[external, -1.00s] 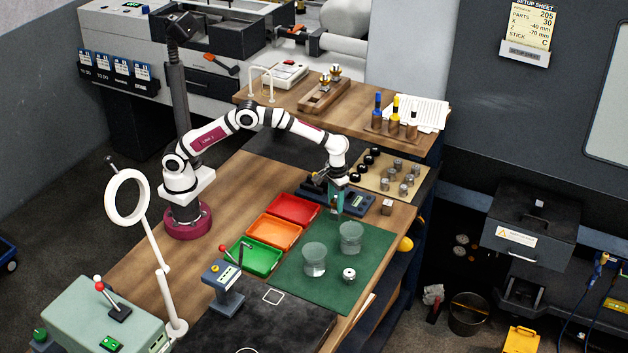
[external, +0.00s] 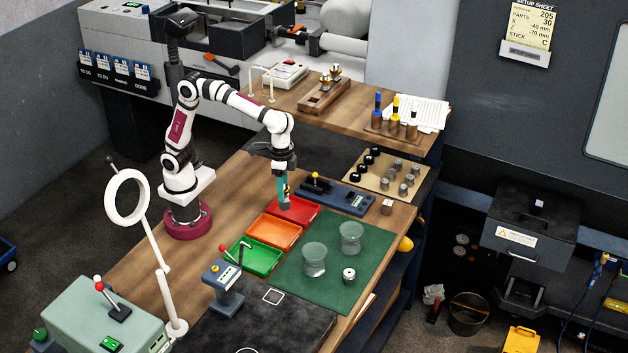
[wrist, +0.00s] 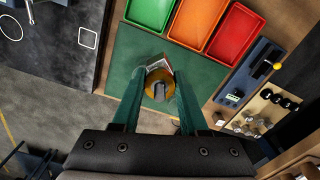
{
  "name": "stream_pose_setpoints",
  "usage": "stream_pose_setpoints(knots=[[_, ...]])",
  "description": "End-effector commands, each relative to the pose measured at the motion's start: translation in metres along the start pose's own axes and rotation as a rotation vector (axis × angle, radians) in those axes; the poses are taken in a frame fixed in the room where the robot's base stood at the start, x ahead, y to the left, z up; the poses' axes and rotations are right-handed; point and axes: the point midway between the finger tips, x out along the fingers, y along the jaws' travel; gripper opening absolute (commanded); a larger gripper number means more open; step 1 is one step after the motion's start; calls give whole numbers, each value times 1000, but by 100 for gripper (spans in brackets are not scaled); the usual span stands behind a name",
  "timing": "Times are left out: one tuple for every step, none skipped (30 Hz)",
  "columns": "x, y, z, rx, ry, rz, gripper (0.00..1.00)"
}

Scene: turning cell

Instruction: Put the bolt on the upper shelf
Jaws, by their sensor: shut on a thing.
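My gripper (external: 284,204) hangs low over the red tray on the bench, pointing down. In the wrist view its two green fingers (wrist: 160,100) are closed on a round, brass-coloured thing with a grey middle, which looks like the bolt (wrist: 150,77). The upper shelf (external: 345,98) is the raised wooden board at the back of the bench, to the right of and beyond my gripper.
Red (external: 300,222), orange (external: 262,233) and green (external: 247,262) trays lie in a row. Two clear jars (external: 351,238) stand on the green mat (external: 325,290).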

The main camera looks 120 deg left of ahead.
Motion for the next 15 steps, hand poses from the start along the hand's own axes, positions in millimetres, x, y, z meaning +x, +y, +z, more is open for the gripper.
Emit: stream_pose_setpoints(knots=[[-11,6,15,89,5,0,0],[-15,8,22,140,5,0,0],[-20,11,31,198,4,-1,0],[-23,12,37,233,3,-2,0],[-25,13,41,260,3,-2,0],[-27,14,44,284,3,-1,0],[-27,14,46,297,2,-1,0],[-28,15,47,303,2,-1,0],[-29,15,47,305,2,-1,0],[-31,15,47,305,2,-1,0],[-36,15,46,304,3,0,0],[-46,15,46,303,6,0,0],[-58,15,46,304,8,0,0],[-70,15,45,303,9,0,0],[-90,15,45,304,11,1,0]])
